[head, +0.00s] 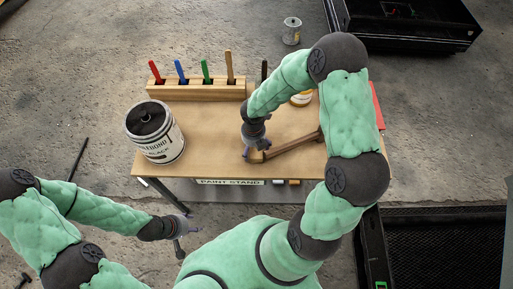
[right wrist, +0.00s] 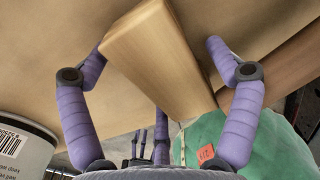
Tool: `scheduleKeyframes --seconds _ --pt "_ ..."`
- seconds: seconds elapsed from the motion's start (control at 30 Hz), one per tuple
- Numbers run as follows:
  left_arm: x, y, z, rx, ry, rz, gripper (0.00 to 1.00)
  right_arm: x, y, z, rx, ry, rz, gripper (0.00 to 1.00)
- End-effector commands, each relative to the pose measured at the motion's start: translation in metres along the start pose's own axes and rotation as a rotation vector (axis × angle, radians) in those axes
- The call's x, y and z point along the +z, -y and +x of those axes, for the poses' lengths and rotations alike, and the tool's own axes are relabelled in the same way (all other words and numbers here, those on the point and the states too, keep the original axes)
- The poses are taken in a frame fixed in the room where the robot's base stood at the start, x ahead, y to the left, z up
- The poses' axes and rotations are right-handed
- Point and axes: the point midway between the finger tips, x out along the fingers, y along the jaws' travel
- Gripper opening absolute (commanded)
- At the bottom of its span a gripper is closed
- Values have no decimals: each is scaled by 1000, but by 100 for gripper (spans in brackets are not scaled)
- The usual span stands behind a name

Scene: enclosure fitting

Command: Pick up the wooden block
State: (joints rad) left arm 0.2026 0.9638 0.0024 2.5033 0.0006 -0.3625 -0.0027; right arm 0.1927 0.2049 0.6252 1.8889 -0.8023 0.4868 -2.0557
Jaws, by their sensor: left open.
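The wooden block (right wrist: 160,62) is light, long and straight-edged. It lies between the purple fingers of my right gripper (right wrist: 157,60) in the right wrist view. The left fingertip is close against the block's edge, and a gap shows at the right fingertip, so the gripper looks open around it. In the head view my right gripper (head: 253,148) is low over the table's front middle and hides most of the block; a pale end (head: 257,157) shows beside it. My left gripper (head: 183,237) is open and empty, in front of the table.
The table (head: 215,125) holds a paint can (head: 155,135) at left and a wooden rack (head: 195,90) with several coloured sticks behind. A darker brown bar (head: 293,144) lies just right of my right gripper. A yellow-labelled jar (head: 301,99) and red item (head: 377,105) are at right.

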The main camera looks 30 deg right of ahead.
Motion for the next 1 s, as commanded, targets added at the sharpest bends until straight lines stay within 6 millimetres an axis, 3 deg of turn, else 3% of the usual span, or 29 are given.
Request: scheduleKeyframes --seconds 0.03,0.13,0.17,0.63,0.93,1.0 --pt "0 0 0 0 0 0 53 0 0 0 0 0 0 64" --pt "0 0 0 0 0 0 53 0 0 0 0 0 0 35" --pt "0 0 0 0 0 0 53 0 0 0 0 0 0 33" --pt "0 -1 -3 0 0 0 53 -1 0 -4 -1 -1 -1 33" --pt "1 -8 -24 0 0 0 53 0 -1 -37 0 1 -1 33" --pt "1 -10 -27 0 0 0 53 -11 -4 -48 0 1 -4 33"
